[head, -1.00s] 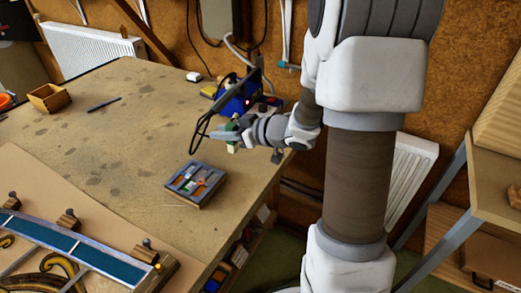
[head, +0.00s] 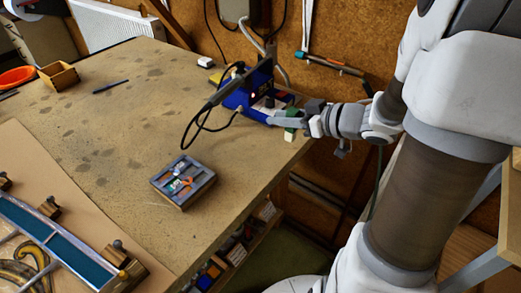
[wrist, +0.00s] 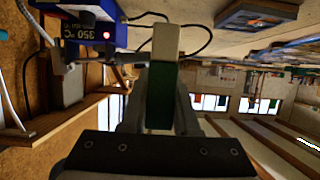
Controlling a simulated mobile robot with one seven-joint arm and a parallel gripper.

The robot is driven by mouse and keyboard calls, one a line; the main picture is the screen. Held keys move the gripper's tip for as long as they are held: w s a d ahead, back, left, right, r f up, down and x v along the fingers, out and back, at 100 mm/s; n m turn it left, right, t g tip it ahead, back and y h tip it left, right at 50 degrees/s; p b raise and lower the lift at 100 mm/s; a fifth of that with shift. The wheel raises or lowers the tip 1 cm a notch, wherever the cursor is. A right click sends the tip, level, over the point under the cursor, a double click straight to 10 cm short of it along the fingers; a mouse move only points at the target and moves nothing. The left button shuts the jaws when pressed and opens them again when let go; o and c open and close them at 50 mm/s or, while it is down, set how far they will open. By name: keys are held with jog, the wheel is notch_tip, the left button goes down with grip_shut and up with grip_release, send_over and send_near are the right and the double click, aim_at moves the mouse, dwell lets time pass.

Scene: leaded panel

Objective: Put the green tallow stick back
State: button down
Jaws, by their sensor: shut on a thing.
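The green tallow stick (head: 291,134) is a short block, green with a cream end. My gripper (head: 291,120) is shut on it near the right edge of the bench, just right of the blue soldering station. The cream end points down in the head view. In the wrist view the stick (wrist: 163,75) sits between the fingers, its cream end away from the palm. I cannot tell whether its lower end touches the bench.
The blue soldering station (head: 236,98) with its iron and looping black cable stands close to my gripper. A grey slotted tray (head: 207,184) with small items lies on the bench nearer the front. A leaded panel (head: 62,243) lies at front left. The bench between is mostly clear.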

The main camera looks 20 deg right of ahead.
jog(key=b+x, duration=0.1)
jog(key=x, duration=0.3)
jog(key=s+f+b+x, duration=0.1)
jog(key=x, duration=0.3)
jog(key=f+b+x, duration=0.1)
jog(key=b+x, duration=0.1)
jog(key=x, duration=0.3)
jog(key=shift+s+a+f, duration=0.1)
jog(key=shift+s+a, duration=0.05)
jog(key=shift+f+b, duration=0.75)
jog(key=shift+f, duration=1.2)
jog(key=shift+f, duration=0.1)
jog(key=c, duration=0.7)
grip_release()
jog(key=shift+o, duration=0.2)
